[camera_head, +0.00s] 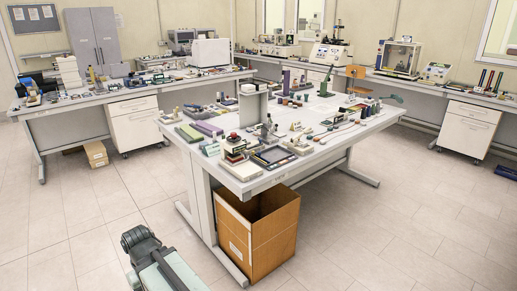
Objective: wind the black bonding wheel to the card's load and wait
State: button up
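I cannot pick out the black bonding wheel or the load card for certain; things on the benches are too small at this distance. The near end of the central bench (243,189) holds a small device with a red top (233,138), a dark flat tray (273,155) and a small standing green card or sign (211,149), its text unreadable. A grey-green part of my own arm (160,262) shows at the bottom left, above the floor and apart from the bench. I cannot see my gripper's fingers.
An open brown box (270,238) stands under the bench's near end. Side benches line the left (85,104) and back right (440,88), with drawer units (469,129) beneath. The tiled floor (400,225) is clear to the left and front right.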

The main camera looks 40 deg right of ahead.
aim_at(234, 136)
jog(key=z, duration=1.25)
jog(key=i, duration=1)
jog(key=u, duration=0.95)
jog(key=k, duration=0.75)
jog(key=u, duration=0.75)
jog(key=i, duration=0.5)
